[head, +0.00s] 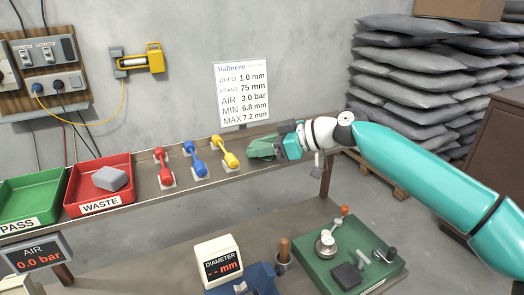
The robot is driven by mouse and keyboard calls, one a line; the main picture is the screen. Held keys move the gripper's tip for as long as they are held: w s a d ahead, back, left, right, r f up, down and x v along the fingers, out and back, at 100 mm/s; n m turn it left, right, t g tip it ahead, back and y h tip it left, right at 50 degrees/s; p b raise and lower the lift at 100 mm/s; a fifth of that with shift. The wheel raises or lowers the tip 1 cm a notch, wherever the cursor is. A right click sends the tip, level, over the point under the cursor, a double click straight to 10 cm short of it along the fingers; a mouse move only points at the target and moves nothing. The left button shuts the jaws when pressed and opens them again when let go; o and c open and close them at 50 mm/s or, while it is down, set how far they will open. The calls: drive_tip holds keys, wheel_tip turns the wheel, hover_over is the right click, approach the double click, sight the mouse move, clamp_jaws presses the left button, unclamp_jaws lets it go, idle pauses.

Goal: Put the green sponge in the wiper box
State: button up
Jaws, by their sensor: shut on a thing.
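My gripper (284,146) is at the right end of the long shelf, reaching in from the right. It is shut on a green thing (263,149), which I take to be the green sponge. The thing is small here and partly covered by the jaws, so its edges, and whether it touches the shelf, are unclear. I cannot say for sure which thing is the wiper box. A dark grey block (347,275) on the green base plate (381,264) of the lower bench may be it.
The shelf (143,206) also holds a red WASTE tray (75,185) with a grey block (110,178), a green PASS tray (20,188), and red, blue and yellow gauges (195,159). Below stand a diameter display (219,262) and a steel post (326,244). Grey sacks (420,80) are stacked behind.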

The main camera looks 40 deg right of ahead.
drive_tip(key=c, duration=0.4)
drive_tip(key=shift+r, duration=0.1)
drive_tip(key=shift+r, duration=13.95)
drive_tip(key=shift+s, duration=0.1)
